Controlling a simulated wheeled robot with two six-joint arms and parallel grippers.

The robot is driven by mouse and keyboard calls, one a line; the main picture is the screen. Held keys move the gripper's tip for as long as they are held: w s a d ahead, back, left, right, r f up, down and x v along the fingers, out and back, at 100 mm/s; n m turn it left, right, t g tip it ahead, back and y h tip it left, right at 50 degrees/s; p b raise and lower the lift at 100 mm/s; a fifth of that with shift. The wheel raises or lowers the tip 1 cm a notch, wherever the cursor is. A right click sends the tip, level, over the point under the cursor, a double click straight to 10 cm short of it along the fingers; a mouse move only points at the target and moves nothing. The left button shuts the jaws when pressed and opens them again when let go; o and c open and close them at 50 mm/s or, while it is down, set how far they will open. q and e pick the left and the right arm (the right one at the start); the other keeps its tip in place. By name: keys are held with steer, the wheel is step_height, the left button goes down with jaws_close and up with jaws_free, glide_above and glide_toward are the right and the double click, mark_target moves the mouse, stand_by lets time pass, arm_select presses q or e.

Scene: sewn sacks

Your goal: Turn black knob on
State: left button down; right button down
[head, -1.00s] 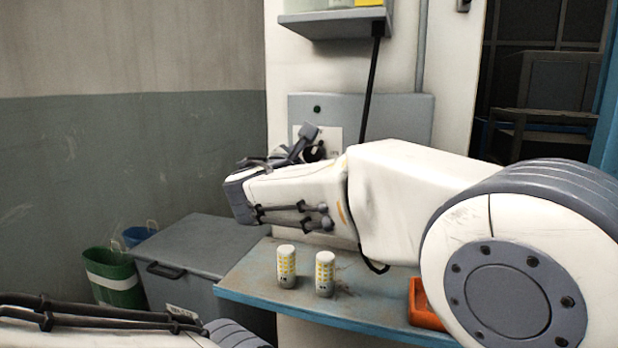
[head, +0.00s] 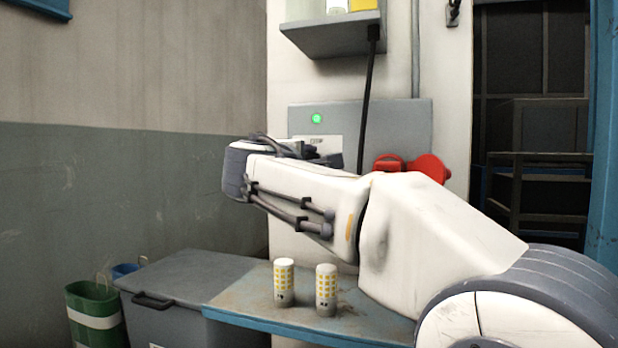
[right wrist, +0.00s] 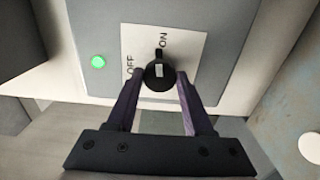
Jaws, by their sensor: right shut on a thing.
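The black knob (right wrist: 159,75) sits on a white plate (right wrist: 190,50) marked ON and OFF, in the right wrist view. Its upper end points toward the ON label. My right gripper (right wrist: 160,79) is shut on the knob, one finger on each side. In the head view my right arm crosses in front of the grey panel (head: 405,125) and hides the knob. A green lamp on the panel is lit in the head view (head: 317,118) and the right wrist view (right wrist: 98,62). My left gripper is not in view.
Two white cylinders with yellow marks, one left (head: 284,282) and one right (head: 326,290), stand on the blue-edged table (head: 255,310) below my arm. A red fitting (head: 430,167) is at the panel's lower right. A shelf (head: 335,35) hangs above. A grey chest (head: 185,285) and green bin (head: 93,310) stand left.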

steer(key=shift+f+m+b, duration=0.2)
steer(key=shift+m+b, duration=0.45)
steer(key=shift+m, duration=0.35)
steer(key=shift+c, duration=1.4)
jaws_free()
steer(key=shift+r, duration=0.1)
steer(key=v, duration=1)
steer(key=shift+s, duration=0.25)
steer(key=shift+a, duration=0.15)
